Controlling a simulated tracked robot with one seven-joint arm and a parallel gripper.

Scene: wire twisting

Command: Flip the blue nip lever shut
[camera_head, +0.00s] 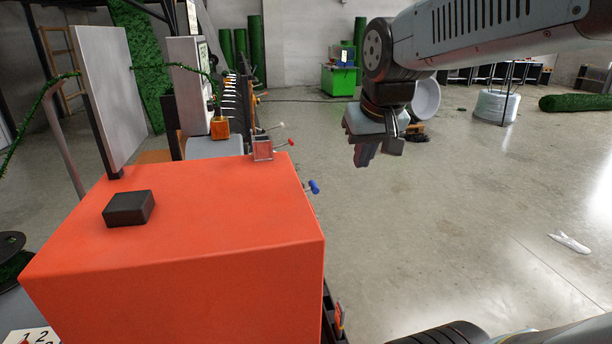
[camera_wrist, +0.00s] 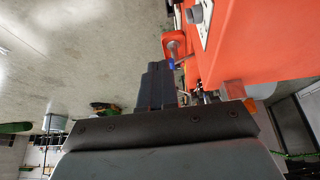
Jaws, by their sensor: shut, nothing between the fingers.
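The blue nip lever (camera_head: 314,187) sticks out from the right side of the orange machine housing (camera_head: 190,215), its blue knob pointing right. In the wrist view a small bit of blue (camera_wrist: 171,65) shows just beyond my fingers, beside the orange housing (camera_wrist: 265,45). My gripper (camera_head: 364,158) is shut and empty, pointing down. In the head view it appears up and to the right of the blue knob, apart from it. In the wrist view its dark fingers (camera_wrist: 155,68) lie close together and hide part of the lever area.
A red-knobbed lever (camera_head: 291,143) and a pale-knobbed lever (camera_head: 281,125) stand behind the blue one. A small clear-sided box (camera_head: 262,149) and a black block (camera_head: 129,208) sit on the housing. The floor (camera_head: 430,230) to the right is largely open.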

